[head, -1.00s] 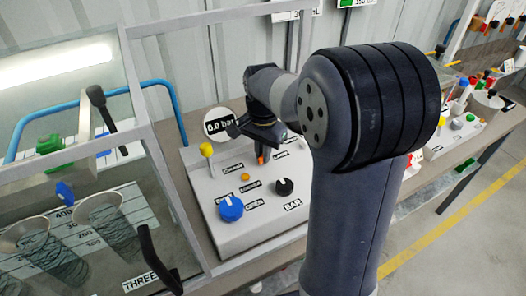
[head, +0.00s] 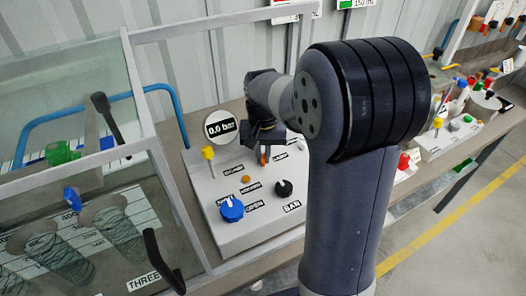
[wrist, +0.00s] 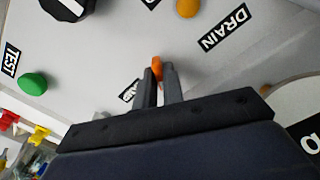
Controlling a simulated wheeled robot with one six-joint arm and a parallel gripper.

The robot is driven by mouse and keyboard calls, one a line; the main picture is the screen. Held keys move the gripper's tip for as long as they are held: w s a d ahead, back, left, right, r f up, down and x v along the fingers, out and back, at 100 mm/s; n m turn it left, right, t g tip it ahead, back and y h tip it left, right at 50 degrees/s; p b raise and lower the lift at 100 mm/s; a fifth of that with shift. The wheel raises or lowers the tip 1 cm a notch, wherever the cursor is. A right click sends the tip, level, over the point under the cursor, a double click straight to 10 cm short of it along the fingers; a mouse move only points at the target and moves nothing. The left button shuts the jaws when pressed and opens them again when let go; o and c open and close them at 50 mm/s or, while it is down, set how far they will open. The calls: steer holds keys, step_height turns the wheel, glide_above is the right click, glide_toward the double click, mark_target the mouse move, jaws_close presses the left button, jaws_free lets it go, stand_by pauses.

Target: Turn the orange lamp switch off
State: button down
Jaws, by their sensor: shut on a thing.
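The orange lamp switch (head: 264,157) is a small lever on the sloped grey control panel (head: 222,240). In the wrist view its orange tip (wrist: 157,66) shows between the two fingers. My gripper (wrist: 159,80) is shut on the lever, with a finger on each side. In the head view my gripper (head: 263,147) is at the far part of the panel, above the lever. The lever's base and its exact tilt are hidden by the fingers, and a label beside it is partly covered.
The panel also carries a yellow lever (head: 208,153), a blue knob (head: 231,208), a black knob (head: 284,188) and an orange button (head: 245,180). A round gauge (head: 220,127) stands behind, reading 0.0 bar. A framed clear enclosure (head: 70,110) is at left. A green button (wrist: 33,84) shows in the wrist view.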

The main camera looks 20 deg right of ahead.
mark_target(263, 157)
steer(key=n+p, duration=0.1)
steer(key=n, duration=0.4)
steer(key=shift+n, duration=0.3)
stand_by(0.4)
steer(key=c, duration=1.5)
jaws_free()
steer(key=shift+r, duration=0.1)
step_height(263, 157, up, 11)
steer(key=shift+f, duration=0.2)
